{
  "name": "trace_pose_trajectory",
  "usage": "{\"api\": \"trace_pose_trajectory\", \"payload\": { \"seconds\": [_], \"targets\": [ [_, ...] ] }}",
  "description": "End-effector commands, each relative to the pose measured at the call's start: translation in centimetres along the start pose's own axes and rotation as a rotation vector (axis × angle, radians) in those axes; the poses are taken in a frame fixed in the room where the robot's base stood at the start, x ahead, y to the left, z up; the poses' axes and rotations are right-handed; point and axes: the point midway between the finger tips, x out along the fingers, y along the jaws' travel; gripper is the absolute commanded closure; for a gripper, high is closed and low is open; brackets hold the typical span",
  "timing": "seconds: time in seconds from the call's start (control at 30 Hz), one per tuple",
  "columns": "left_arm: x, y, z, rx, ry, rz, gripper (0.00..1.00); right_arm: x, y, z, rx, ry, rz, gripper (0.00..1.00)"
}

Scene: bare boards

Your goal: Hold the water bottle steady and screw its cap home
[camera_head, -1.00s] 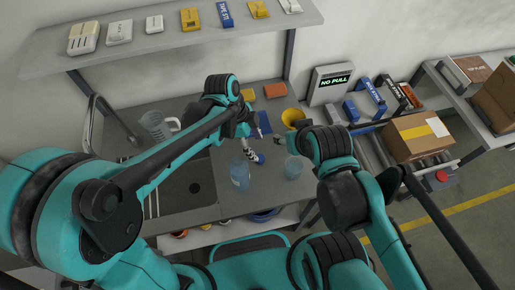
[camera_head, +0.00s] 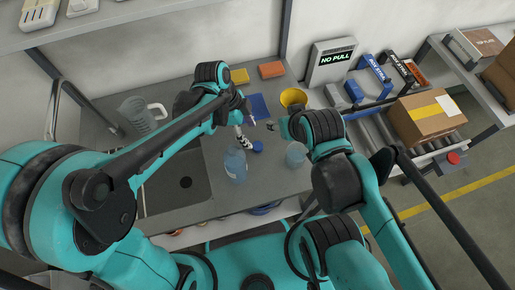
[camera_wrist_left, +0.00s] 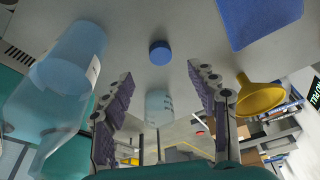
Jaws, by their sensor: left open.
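The clear bluish water bottle (camera_head: 236,168) stands on the grey worktop, left of centre. It also shows at the left of the left wrist view (camera_wrist_left: 62,85). A round blue cap (camera_head: 257,146) lies on the worktop right of the bottle; in the left wrist view the cap (camera_wrist_left: 160,52) sits beyond the gap between the fingers. My left gripper (camera_head: 244,142) is open and empty, with its fingers (camera_wrist_left: 158,105) spread and the cap apart from them. My right gripper (camera_head: 273,126) is at the end of the right arm above the worktop; its fingers are too small to read.
A clear cup (camera_head: 296,154) stands right of the cap. A yellow funnel (camera_head: 293,97), blue mat (camera_head: 257,106) and orange block (camera_head: 271,69) lie behind. A sink (camera_head: 175,185) and a clear jug (camera_head: 140,115) are at the left. A cardboard box (camera_head: 426,118) is at the right.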

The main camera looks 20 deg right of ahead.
Motion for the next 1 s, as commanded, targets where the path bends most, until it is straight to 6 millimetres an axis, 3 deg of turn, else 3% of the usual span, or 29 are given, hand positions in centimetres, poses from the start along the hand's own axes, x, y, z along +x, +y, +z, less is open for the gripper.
{"api": "trace_pose_trajectory", "payload": {
  "seconds": [0.37, 0.63, 1.0],
  "targets": [
    [0.1, 0.0, 0.0, 0.000, 0.000, 0.000, 0.42, 0.1, 0.0, 0.0, 0.000, 0.000, 0.000, 0.47],
    [2.6, 0.0, 0.0, 0.001, 0.000, 0.000, 0.42, 0.9, 0.0, 0.6, 0.000, 0.000, 0.000, 0.47],
    [3.1, 0.0, 0.0, 0.000, 0.000, 0.000, 0.42, 1.0, 0.0, 0.7, 0.000, 0.000, 0.000, 0.47]
  ]
}}
